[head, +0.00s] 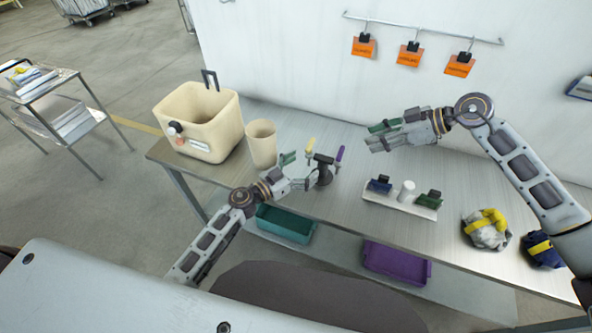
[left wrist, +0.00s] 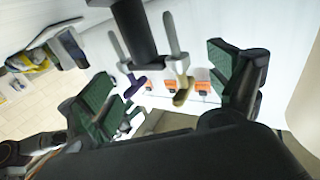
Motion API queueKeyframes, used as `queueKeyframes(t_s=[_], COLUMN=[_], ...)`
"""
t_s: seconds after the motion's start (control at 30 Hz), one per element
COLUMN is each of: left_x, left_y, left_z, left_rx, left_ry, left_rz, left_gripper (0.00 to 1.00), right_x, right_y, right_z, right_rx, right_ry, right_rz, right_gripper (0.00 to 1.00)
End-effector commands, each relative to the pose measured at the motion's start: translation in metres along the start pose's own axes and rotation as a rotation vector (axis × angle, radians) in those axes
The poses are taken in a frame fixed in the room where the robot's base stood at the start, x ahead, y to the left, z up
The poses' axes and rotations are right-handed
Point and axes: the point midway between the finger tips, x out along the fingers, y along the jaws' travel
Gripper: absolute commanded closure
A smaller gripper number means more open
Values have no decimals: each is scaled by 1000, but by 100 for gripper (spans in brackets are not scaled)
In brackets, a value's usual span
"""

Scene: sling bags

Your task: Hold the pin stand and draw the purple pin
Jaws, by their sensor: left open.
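The pin stand (head: 323,175) is a dark upright post with a crossbar on the metal table, left of the table's middle. A purple pin (head: 340,154) sits at the bar's right end and a yellow pin (head: 310,146) at its left end. My left gripper (head: 300,171) is open just left of the post. In the left wrist view, the dark post (left wrist: 134,35), the purple pin (left wrist: 134,87) and the yellow pin (left wrist: 182,92) show between its spread green-padded fingers. My right gripper (head: 377,136) is open and empty above the table, right of and apart from the purple pin.
A beige cup (head: 262,145) and a beige bin (head: 200,125) stand left of the stand. Teal (head: 286,226) and purple trays (head: 397,264) sit below the tabletop.

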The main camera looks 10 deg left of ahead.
Motion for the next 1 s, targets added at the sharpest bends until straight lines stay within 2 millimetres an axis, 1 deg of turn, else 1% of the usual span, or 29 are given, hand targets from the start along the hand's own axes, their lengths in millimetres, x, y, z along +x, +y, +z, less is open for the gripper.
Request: queueKeyframes(t_s=[0.03,0.2,0.4,0.6,0.87,1.0], left_x=[6,21,35,40,41,41], left_y=[0,0,0,0,0,0], left_z=[-1,-1,-1,-1,0,-1], left_rx=[0,-1,-1,0,0,0], left_ry=[2,2,2,0,0,0], left_rz=[0,0,0,1,1,0], left_gripper=[9,9,9,9,9,26], right_x=[0,0,0,0,0,0], right_y=[0,0,0,0,0,0], right_z=[0,0,0,0,0,0], right_rx=[0,0,0,0,0,0], right_ry=[0,0,0,0,0,0], right_rz=[0,0,0,0,0,0], right_gripper=[64,64,64,64,64,64])
